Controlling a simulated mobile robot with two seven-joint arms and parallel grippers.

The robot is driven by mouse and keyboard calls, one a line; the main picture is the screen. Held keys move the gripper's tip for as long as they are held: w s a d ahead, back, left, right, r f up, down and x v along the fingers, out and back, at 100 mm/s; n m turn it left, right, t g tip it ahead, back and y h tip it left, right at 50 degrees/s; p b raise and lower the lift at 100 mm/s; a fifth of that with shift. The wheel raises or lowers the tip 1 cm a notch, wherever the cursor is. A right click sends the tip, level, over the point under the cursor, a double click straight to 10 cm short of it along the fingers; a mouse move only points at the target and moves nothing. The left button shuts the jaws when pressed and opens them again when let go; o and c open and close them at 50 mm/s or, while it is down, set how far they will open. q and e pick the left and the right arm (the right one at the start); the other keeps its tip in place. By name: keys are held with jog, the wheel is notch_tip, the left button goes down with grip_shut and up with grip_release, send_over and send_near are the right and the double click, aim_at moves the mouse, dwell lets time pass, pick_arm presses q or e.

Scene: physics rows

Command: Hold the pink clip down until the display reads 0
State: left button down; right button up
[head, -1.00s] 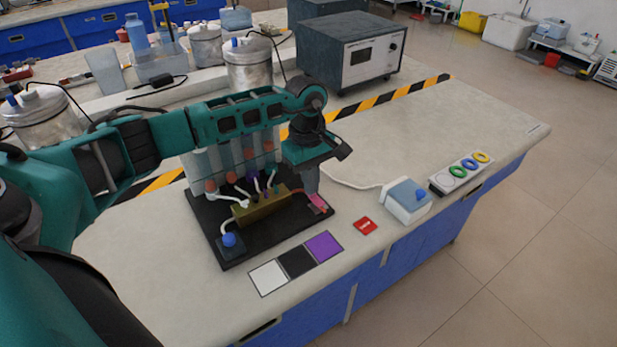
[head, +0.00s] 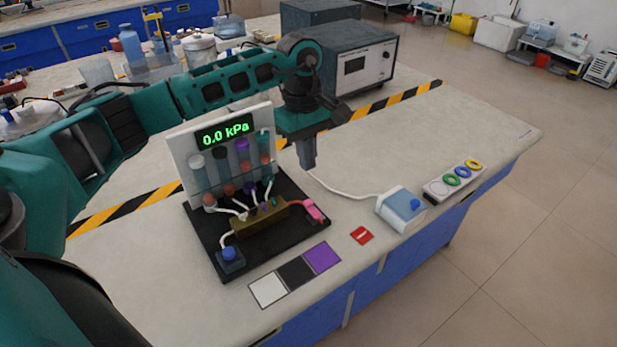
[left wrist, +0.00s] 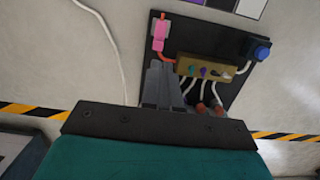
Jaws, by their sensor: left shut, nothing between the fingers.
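The pink clip (head: 314,209) sits at the right end of the tubing beside the brass manifold (head: 262,218) on the black base (head: 215,232). It also shows in the left wrist view (left wrist: 161,32). The display (head: 226,133) stands upright at the back of the base and reads 0.0 kPa in green. My left gripper (head: 308,166) is shut and empty, raised above and behind the clip, apart from it. Its fingers also show in the left wrist view (left wrist: 156,85). My right gripper is in none of the views.
A blue knob (head: 230,254) is at the base's front corner. A grey instrument (head: 358,72) stands behind.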

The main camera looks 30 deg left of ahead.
pick_arm(q)
jog(key=r, duration=0.4)
jog(key=shift+a, duration=0.3)
jog(key=shift+f, duration=0.15)
